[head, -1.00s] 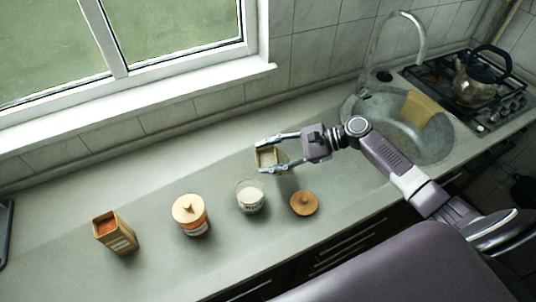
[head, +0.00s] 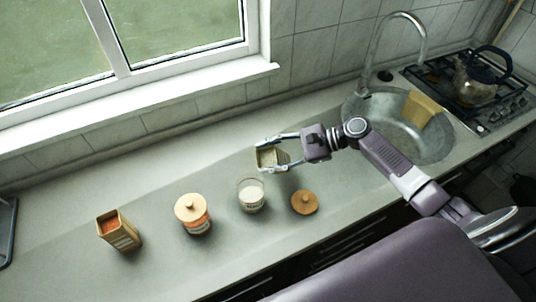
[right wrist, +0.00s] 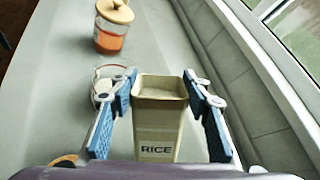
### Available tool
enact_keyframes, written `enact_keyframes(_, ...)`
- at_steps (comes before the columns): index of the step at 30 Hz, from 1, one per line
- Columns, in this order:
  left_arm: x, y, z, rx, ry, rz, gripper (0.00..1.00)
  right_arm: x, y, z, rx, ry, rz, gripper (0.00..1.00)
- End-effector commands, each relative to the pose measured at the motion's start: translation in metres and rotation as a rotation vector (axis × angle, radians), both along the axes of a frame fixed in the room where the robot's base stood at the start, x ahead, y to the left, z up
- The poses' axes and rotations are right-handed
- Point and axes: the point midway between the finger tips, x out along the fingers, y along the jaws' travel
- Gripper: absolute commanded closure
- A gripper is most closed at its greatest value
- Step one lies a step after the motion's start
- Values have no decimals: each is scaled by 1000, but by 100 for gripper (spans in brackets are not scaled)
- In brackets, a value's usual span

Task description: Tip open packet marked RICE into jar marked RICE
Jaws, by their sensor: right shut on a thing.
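The packet (head: 270,158) marked RICE is a tan box with an open top. My right gripper (head: 261,156) is shut on it from both sides, above the counter just behind the jar. In the right wrist view the packet (right wrist: 157,128) is upright between the blue finger pads, with pale grains inside its top. In the right wrist view the jar (right wrist: 102,90) is partly hidden behind a finger. My left gripper is out of view.
A wooden lid (head: 304,203) lies right of the jar. A lidded jar with orange contents (head: 193,214) and an open packet with orange-red contents (head: 119,231) stand to the left. The sink (head: 420,138) and stove (head: 482,88) are at right. The counter behind the jars is clear.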

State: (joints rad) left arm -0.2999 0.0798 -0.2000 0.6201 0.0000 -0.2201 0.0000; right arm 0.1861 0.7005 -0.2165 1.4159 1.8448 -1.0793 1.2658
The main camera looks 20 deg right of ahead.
Motion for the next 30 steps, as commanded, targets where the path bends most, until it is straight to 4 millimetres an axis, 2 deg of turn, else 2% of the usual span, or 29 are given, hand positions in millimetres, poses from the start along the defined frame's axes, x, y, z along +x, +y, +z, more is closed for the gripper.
enact_keyframes(30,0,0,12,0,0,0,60,-2,6,6,-54,-29,2,100)
